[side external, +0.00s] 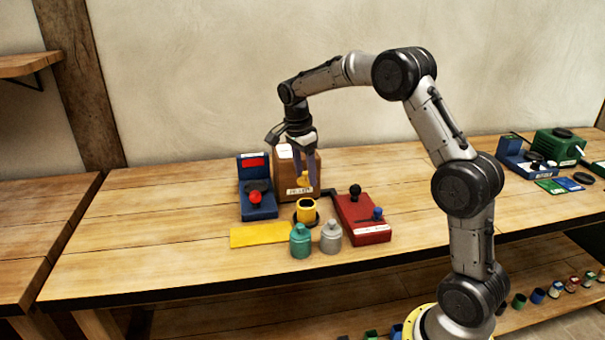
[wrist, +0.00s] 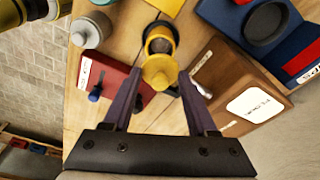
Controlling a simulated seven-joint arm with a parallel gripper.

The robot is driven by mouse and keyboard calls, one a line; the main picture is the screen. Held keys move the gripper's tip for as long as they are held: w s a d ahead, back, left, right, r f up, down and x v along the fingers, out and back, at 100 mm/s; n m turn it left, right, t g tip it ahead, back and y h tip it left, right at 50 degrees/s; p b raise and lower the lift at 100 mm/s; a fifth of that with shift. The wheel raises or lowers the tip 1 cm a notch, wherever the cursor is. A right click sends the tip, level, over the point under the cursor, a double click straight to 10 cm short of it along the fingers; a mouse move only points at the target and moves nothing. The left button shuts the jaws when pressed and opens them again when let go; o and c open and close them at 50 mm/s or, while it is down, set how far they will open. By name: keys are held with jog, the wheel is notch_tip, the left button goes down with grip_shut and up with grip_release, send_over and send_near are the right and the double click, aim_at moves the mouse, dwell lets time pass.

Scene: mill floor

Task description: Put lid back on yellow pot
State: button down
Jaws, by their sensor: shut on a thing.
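The yellow pot (side external: 305,214) stands upright on a dark round base, its dark opening uncovered. In the wrist view the pot (wrist: 160,36) is just beyond my fingertips, partly hidden by the lid. My gripper (side external: 305,180) points down and is shut on the yellow lid (side external: 304,181). The lid also shows in the wrist view (wrist: 159,74), between the two fingertips. In the side view the lid hangs above and slightly behind the pot, apart from it.
A teal jar (side external: 300,242) and a grey jar (side external: 330,238) stand in front of the pot. A red device (side external: 370,231) is at right, a blue device (side external: 258,205) at left, a brown box (side external: 311,170) behind. A yellow sheet (side external: 260,235) lies front left. The far left tabletop is clear.

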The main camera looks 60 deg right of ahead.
jog(key=shift+f, duration=3.1)
jog(key=shift+f, duration=0.15)
grip_release()
dwell(0.4)
jog(key=shift+r, duration=3.5)
